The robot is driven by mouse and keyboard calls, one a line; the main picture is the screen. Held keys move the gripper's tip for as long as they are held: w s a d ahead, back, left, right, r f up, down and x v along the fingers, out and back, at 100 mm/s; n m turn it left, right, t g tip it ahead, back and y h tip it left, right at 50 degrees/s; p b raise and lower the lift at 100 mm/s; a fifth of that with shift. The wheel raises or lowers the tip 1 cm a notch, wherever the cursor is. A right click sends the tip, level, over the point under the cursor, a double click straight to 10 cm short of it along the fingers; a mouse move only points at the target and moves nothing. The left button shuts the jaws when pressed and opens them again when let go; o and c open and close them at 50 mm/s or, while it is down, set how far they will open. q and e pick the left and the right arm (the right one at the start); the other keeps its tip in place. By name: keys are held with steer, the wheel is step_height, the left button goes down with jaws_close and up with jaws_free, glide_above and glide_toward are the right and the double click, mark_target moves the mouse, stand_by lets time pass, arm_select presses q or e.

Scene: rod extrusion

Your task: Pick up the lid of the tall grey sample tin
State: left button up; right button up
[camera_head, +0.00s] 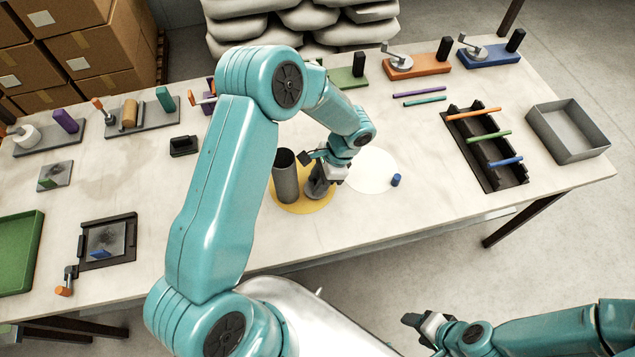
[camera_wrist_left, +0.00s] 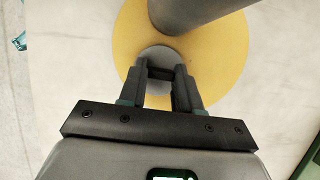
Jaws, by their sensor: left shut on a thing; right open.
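The tall grey sample tin (camera_head: 286,180) stands upright and open-topped on a yellow round mat (camera_head: 300,208). It also shows at the top of the left wrist view (camera_wrist_left: 195,14). Its grey round lid (camera_head: 317,190) is right beside it, over the mat. My left gripper (camera_head: 321,175) is shut on the lid from above. In the left wrist view the lid (camera_wrist_left: 156,52) shows beyond the fingertips (camera_wrist_left: 161,72). I cannot tell whether the lid touches the mat. My right gripper (camera_head: 424,324) is open and empty, off the table's front edge.
A white round mat (camera_head: 370,172) and a small blue cylinder (camera_head: 396,180) lie right of the tin. A black rack (camera_head: 488,150) with coloured rods and a grey tray (camera_head: 568,131) stand farther right. The table is clear in front of the yellow mat.

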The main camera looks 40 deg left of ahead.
arm_select(q)
step_height(320, 180, up, 20)
steer(key=b, duration=0.1)
steer(key=shift+f+b, duration=0.15)
steer(key=shift+b, duration=0.25)
arm_select(e)
steer(key=shift+f, duration=0.9)
arm_select(q)
steer(key=w+d+f+n+h, duration=0.3)
steer(key=d+f+n, duration=0.3)
steer(key=d+n, duration=0.1)
steer(key=shift+d+f+n+g, duration=0.15)
steer(key=shift+d+n+g, duration=0.2)
steer(key=shift+n, duration=0.25)
arm_select(e)
steer(key=shift+d, duration=0.1)
steer(key=shift+c, duration=1.3)
arm_select(q)
steer(key=shift+s+a, duration=0.1)
steer(key=shift+s, duration=0.05)
arm_select(e)
steer(key=shift+s, duration=0.1)
steer(key=shift+c, duration=0.2)
